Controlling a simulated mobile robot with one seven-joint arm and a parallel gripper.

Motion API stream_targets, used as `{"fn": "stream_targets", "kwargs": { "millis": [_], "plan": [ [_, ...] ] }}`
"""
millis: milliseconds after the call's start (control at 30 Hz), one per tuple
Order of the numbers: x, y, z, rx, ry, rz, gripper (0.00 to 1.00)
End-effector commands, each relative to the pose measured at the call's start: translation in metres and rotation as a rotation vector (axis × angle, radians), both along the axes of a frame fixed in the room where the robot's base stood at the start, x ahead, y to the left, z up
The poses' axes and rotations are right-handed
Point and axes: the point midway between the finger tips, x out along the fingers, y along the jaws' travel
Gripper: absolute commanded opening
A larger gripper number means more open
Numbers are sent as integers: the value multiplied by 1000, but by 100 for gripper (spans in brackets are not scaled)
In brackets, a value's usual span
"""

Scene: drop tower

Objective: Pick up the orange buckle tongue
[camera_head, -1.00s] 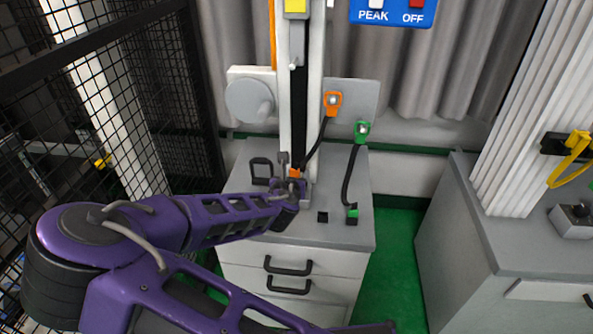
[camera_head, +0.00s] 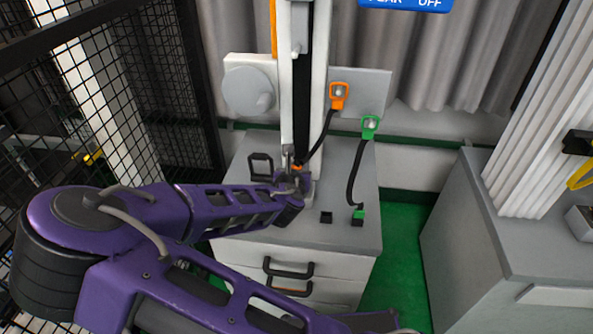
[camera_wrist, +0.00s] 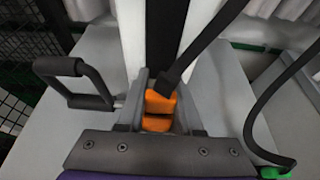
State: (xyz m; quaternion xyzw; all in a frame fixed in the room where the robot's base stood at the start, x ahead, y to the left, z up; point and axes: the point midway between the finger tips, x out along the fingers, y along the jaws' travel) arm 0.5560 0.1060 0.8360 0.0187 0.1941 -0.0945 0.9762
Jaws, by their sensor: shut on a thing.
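The orange buckle tongue (camera_wrist: 160,103) sits between the jaws of my gripper (camera_wrist: 161,95) in the wrist view, with a black strap (camera_wrist: 196,50) running up from it. A second orange patch (camera_wrist: 157,123) shows just below it; I cannot tell whether it is the same piece. In the head view, my gripper (camera_head: 292,178) is at the foot of the tower column, and only a small bit of the orange tongue (camera_head: 297,167) shows above it. The strap rises to an orange ring (camera_head: 338,96) on the grey plate. The jaws are shut on the tongue.
A green buckle end (camera_head: 358,216) stands on the cabinet top, with its strap up to a green ring (camera_head: 370,126). A small black block (camera_head: 326,217) is beside it. A black handle (camera_head: 261,166) stands left of my gripper. A mesh fence (camera_head: 130,90) is at left.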

Motion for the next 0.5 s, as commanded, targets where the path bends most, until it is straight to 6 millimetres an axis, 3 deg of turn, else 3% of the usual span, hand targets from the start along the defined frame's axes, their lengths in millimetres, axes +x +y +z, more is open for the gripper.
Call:
{"fn": "stream_targets", "kwargs": {
  "millis": [33,100,333,500],
  "plan": [
    [0,0,0,0,0,0,12],
    [0,0,0,0,0,0,3],
    [0,0,2,0,0,0,3],
    [0,1,26,3,-3,2,3]
  ]
}}
